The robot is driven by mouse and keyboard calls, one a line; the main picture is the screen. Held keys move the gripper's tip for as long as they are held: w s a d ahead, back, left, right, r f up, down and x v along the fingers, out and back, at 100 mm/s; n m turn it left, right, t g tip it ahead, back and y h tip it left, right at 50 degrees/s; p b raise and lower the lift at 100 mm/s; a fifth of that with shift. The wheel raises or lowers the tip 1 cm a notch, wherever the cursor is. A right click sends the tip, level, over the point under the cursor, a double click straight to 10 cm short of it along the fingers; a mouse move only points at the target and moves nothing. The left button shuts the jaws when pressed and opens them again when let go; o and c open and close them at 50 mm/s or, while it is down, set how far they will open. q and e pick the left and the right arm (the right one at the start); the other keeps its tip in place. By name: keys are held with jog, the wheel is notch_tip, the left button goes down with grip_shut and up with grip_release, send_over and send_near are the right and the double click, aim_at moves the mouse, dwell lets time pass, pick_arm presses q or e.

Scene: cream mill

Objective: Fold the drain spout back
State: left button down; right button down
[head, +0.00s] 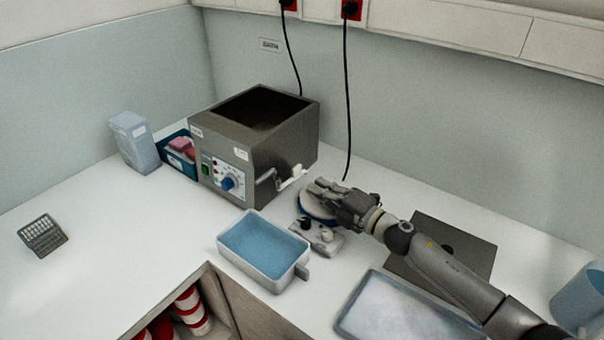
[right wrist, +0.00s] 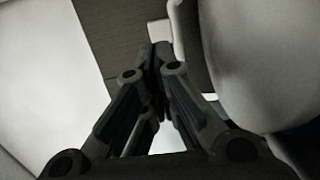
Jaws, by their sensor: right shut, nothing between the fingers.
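The steel water bath (head: 222,155) stands at the back of the counter, with an open dark top and a blue knob on its front. The drain spout (head: 292,178) is a small white piece sticking out from the bath's right side, low down. A pale piece that looks like it (right wrist: 160,30) shows just beyond my fingertips in the right wrist view. My right gripper (head: 318,188) is shut and empty, just right of the spout; it also shows in the right wrist view (right wrist: 155,62). I cannot tell whether it touches the spout. My left gripper is not in view.
A white round-topped device (head: 312,206) stands under and beside my right gripper. A white tub of blue liquid (head: 305,262) sits in front of the bath. A dark flat plate (head: 470,257) and a shallow tray (head: 345,325) lie to the right. Cables hang behind.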

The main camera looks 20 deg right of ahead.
aim_at(294, 173)
jog(key=shift+p+x, duration=0.55)
jog(key=shift+x, duration=2.55)
